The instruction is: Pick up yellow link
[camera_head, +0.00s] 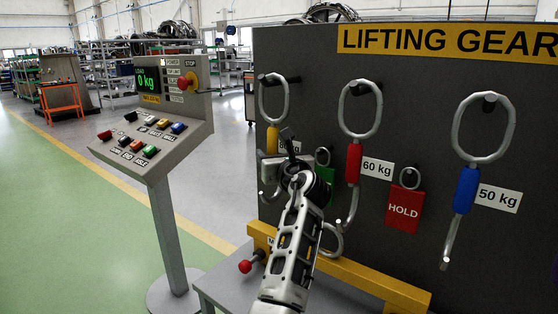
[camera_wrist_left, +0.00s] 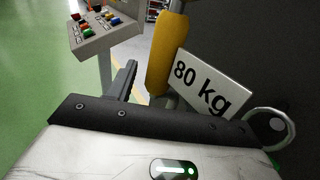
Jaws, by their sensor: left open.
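The yellow link (camera_head: 272,139) hangs on a hook at the left end of the dark board, a long metal ring with a yellow sleeve. Its lower part is partly hidden by my left gripper (camera_head: 283,155), which is open just in front of it. In the left wrist view the yellow sleeve (camera_wrist_left: 167,55) stands upright just beyond the gripper body, with one dark finger (camera_wrist_left: 125,80) to its left. The other finger cannot be made out. I see no contact with the link. The 80 kg label (camera_wrist_left: 203,84) is right of the sleeve.
A red link (camera_head: 354,163) and a blue link (camera_head: 466,189) hang farther right, with a red HOLD tag (camera_head: 404,208) between them. A yellow bar (camera_head: 370,278) runs below the board. A button console (camera_head: 157,130) stands at left, with open floor beyond.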

